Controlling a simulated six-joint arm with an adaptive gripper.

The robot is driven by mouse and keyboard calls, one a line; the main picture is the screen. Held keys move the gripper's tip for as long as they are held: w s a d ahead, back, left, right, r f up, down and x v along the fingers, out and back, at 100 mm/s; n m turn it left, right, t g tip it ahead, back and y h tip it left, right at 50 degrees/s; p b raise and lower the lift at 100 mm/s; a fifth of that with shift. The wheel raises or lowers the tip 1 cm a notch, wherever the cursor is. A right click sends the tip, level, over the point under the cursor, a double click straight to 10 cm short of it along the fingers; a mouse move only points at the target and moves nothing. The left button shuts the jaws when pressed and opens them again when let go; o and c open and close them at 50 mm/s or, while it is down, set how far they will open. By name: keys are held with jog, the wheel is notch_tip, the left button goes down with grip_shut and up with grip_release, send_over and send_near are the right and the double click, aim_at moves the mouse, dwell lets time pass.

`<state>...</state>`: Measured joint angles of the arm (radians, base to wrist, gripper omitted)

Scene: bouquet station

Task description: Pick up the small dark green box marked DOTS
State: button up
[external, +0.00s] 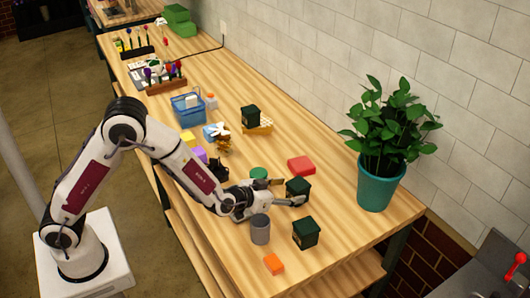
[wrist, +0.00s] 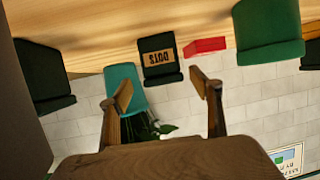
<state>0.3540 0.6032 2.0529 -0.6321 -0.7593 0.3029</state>
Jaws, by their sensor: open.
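The small dark green box marked DOTS (wrist: 158,60) shows upside down in the wrist view, ahead of the gap between my fingers, its tan label facing me. In the external view a dark green box (external: 299,187) at my fingertips appears to be the same one; its label cannot be read there. My gripper (external: 287,194) is open, low over the table and pointing at that box. Both brown fingers of my gripper (wrist: 160,88) show apart and empty in the wrist view.
Another dark box (external: 306,234) stands nearer the front edge, beside a grey cup (external: 260,229) and an orange block (external: 274,264). A red box (external: 301,165) and green round item (external: 259,173) lie behind. A potted plant (external: 376,187) stands beyond.

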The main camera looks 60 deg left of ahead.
aim_at(298, 188)
jog(key=shift+a+x, duration=0.15)
jog(key=shift+x, duration=0.7)
jog(key=shift+a+x, duration=0.15)
jog(key=shift+x, duration=1.55)
jog(key=shift+r, duration=0.1)
jog(key=c, duration=1.3)
